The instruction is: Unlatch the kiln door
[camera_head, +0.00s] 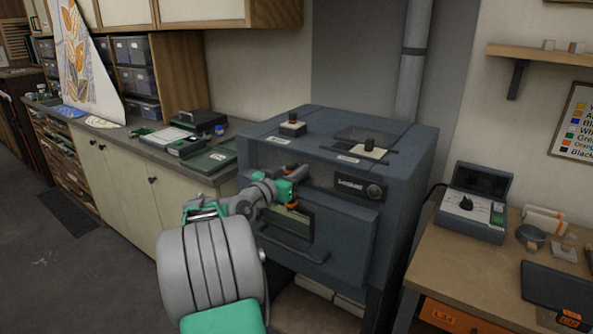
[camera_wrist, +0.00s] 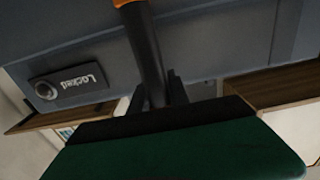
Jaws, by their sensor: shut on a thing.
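The kiln (camera_head: 407,190) is a dark blue-grey box. Its front door (camera_head: 345,236) looks closed, with a small window and a horizontal bar handle (camera_head: 293,246). A dark latch lever (camera_wrist: 145,50) with an orange end crosses the wrist view. My gripper (camera_wrist: 156,96) is shut on this lever. In the head view my gripper (camera_head: 290,188) is at the upper front of the kiln, hiding most of the lever; orange shows above and below it. A panel (camera_wrist: 80,84) beside a round knob reads "Locked" in the wrist view.
Two small pieces with dark knobs (camera_head: 369,147) sit on the kiln's top. A grey control box (camera_head: 472,205) stands on the wooden table at right. A counter (camera_head: 140,150) with cases and bins runs along the left. Open floor lies at lower left.

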